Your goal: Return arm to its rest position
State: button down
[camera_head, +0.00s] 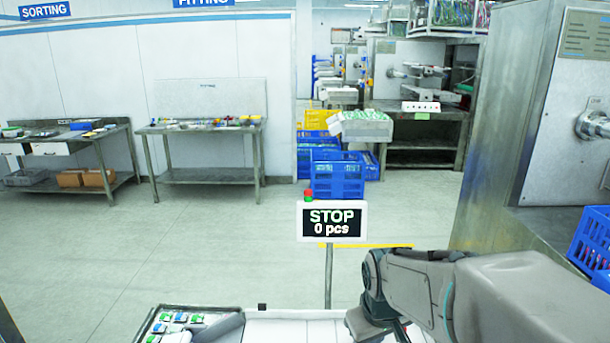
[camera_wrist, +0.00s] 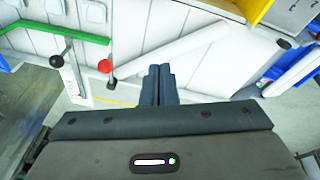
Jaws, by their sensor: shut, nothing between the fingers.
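My gripper (camera_wrist: 159,72) is shut and empty in the wrist view, its two dark fingers side by side. The fingertips appear in front of a pale, white-panelled structure, and I cannot tell how far off it is. A lever with a red ball (camera_wrist: 105,66) and a rod with a black ball (camera_wrist: 56,61) show to the left of the fingers. In the head view my grey arm (camera_head: 520,295) reaches in from the lower right and bends down near the bottom edge. The gripper itself is hidden there.
A display (camera_head: 332,222) reading "STOP 0 pcs" stands on a post ahead. A tray with green and blue pieces (camera_head: 180,318) lies at bottom left. A large grey machine (camera_head: 520,110) and a blue crate (camera_head: 593,240) stand at right. Open floor (camera_head: 200,230) lies ahead left.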

jog(key=s+d+r+m, duration=0.2)
jog(key=s+r+m, duration=0.1)
jog(key=s, duration=0.8)
jog(key=shift+m, duration=0.4)
jog(key=shift+s, duration=0.1)
dwell(0.4)
